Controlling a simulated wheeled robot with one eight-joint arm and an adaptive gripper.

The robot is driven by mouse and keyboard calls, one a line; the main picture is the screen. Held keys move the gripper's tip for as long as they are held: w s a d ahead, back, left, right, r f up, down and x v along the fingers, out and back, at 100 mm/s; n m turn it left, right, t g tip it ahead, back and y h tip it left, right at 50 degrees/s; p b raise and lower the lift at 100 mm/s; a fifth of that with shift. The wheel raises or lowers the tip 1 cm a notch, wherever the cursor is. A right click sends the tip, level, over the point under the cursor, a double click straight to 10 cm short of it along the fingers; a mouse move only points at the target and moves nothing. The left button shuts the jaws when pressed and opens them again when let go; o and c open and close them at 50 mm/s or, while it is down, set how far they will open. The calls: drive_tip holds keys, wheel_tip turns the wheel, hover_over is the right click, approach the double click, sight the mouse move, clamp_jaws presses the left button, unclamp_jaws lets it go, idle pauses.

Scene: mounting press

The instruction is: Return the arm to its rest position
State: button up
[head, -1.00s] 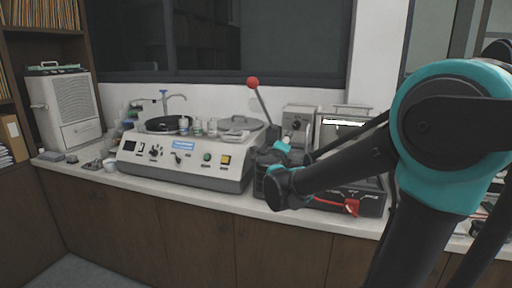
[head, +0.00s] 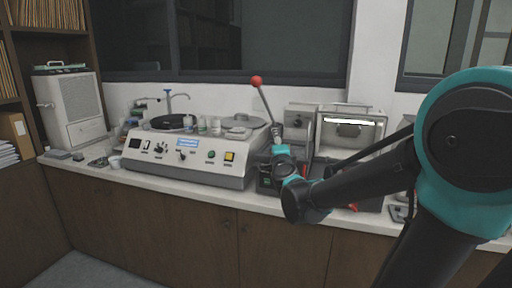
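My arm (head: 370,178) in black and teal reaches in from the right of the head view, over the front edge of the counter. Its forearm runs left to a dark wrist end (head: 292,200) in front of the press. My gripper is hidden behind the wrist, so its fingers do not show. The mounting press, with a red-knobbed lever (head: 257,82) raised and tilted left, stands behind the wrist. Its base is mostly covered by my arm.
A grey-white polishing machine (head: 190,165) with bottles on top stands left of my wrist. A lit, box-shaped unit (head: 349,135) stands behind my forearm. The counter (head: 225,195) has a front edge below my arm. A white cabinet unit (head: 72,110) stands far left.

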drive_tip(key=s+a+f+n+g+y, duration=0.1)
drive_tip(key=s+f+n+g+y, duration=0.1)
drive_tip(key=s+f+n+g, duration=0.45)
drive_tip(key=s+f+n+g+y, duration=0.1)
drive_tip(key=s+f+n+y, duration=0.25)
drive_tip(key=f+n, duration=0.4)
drive_tip(key=s+d+f+n+g+h, duration=0.1)
drive_tip(key=s+d+f+g+h, duration=0.2)
drive_tip(key=s+d+f, duration=0.3)
drive_tip(key=s+d+f+n+g+h, duration=0.1)
drive_tip(key=s+d+f+g+h, duration=0.2)
drive_tip(key=s+d+f, duration=0.4)
drive_tip(key=s+f+g, duration=0.1)
drive_tip(key=s+f, duration=0.4)
drive_tip(key=shift+n, duration=0.3)
drive_tip(key=shift+g+h, duration=0.25)
